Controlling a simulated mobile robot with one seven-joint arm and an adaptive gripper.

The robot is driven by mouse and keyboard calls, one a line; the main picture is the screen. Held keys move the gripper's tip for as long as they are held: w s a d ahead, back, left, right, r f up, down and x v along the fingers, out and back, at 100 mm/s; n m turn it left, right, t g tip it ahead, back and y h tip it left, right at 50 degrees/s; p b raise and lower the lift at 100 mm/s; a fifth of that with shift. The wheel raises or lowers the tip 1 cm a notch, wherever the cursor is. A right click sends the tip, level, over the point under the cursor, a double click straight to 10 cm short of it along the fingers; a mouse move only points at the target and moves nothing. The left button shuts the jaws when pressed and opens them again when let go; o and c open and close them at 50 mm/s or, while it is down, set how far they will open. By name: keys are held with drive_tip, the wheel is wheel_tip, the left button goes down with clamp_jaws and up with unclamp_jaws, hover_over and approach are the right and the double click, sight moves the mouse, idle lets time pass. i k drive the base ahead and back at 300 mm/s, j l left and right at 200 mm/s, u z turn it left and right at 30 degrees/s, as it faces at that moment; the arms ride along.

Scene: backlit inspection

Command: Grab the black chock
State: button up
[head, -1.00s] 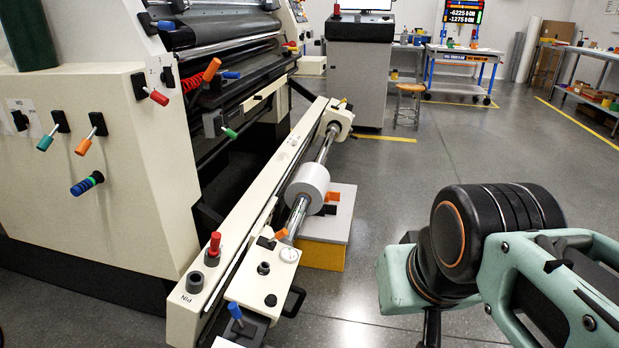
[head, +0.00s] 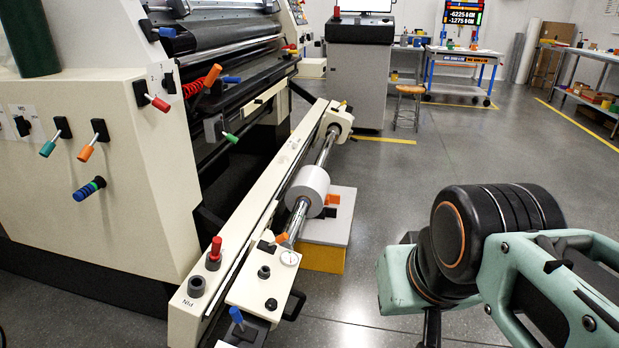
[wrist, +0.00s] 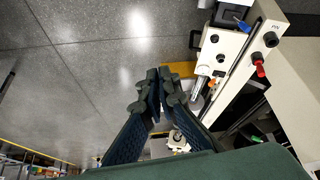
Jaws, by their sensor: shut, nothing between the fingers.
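A small black block (head: 330,212), which looks like the black chock, sits on the grey top of a yellow-sided box (head: 345,236), beside the white roll. An orange block (head: 332,199) is right by it, towards the back. The roll hides part of this area. My gripper (wrist: 163,76) shows in the wrist view with its dark fingers together and nothing between them. Part of the yellow box (wrist: 182,68) shows behind the fingertips there; I cannot make out the black chock in that view. In the head view my arm is at the lower right and the fingers are not seen.
A cream machine (head: 90,220) with coloured levers fills the left. Its long rail (head: 255,210) and a steel shaft with a white roll (head: 307,190) run beside the box. A stool (head: 408,105) and workbench (head: 465,60) stand farther back. The floor right of the box is clear.

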sight(326, 211)
drive_tip(key=i+l+u, duration=0.1)
drive_tip(key=i+l, duration=0.4)
drive_tip(key=i, duration=0.3)
drive_tip(key=i+l, duration=0.55)
drive_tip(key=i, duration=0.2)
drive_tip(key=i+l+u, duration=0.15)
drive_tip(key=i+l, duration=0.4)
drive_tip(key=i, duration=0.2)
drive_tip(key=i+l+u, duration=0.2)
drive_tip(key=l+u, duration=0.25)
drive_tip(key=l, duration=0.15)
drive_tip(key=i+j+z, duration=0.1)
drive_tip(key=z, duration=0.2)
drive_tip(key=j+z, duration=0.25)
drive_tip(key=i+j, duration=0.05)
